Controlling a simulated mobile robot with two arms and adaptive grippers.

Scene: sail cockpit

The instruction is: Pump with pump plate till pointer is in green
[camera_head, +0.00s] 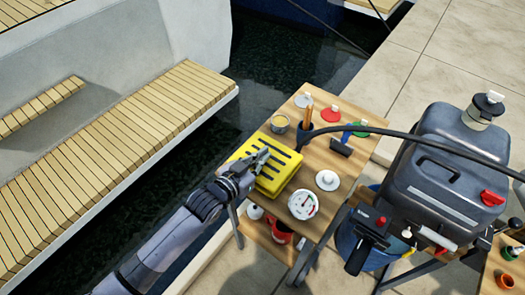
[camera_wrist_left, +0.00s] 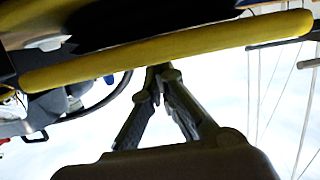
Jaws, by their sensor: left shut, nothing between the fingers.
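The yellow pump plate (camera_head: 283,178) with dark slots lies on the wooden table in the head view. Its yellow edge (camera_wrist_left: 170,50) spans the top of the left wrist view. My left gripper (camera_head: 263,155) is over the plate, its fingers shut with nothing between them. In the left wrist view the gripper (camera_wrist_left: 158,72) meets the plate's edge in the picture; I cannot tell whether it touches. The round white gauge (camera_head: 303,204) stands near the table's front corner. Its pointer and coloured marks are too small to read surely. My right gripper is not in view.
The wooden table (camera_head: 322,155) also holds a tin (camera_head: 280,123), a pencil cup (camera_head: 305,132), a white lid (camera_head: 327,180) and a red disc (camera_head: 331,114). A large grey canister (camera_head: 440,180) with a black hose stands at the right. Dark water lies left of the table, beside a slatted bench (camera_head: 130,150).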

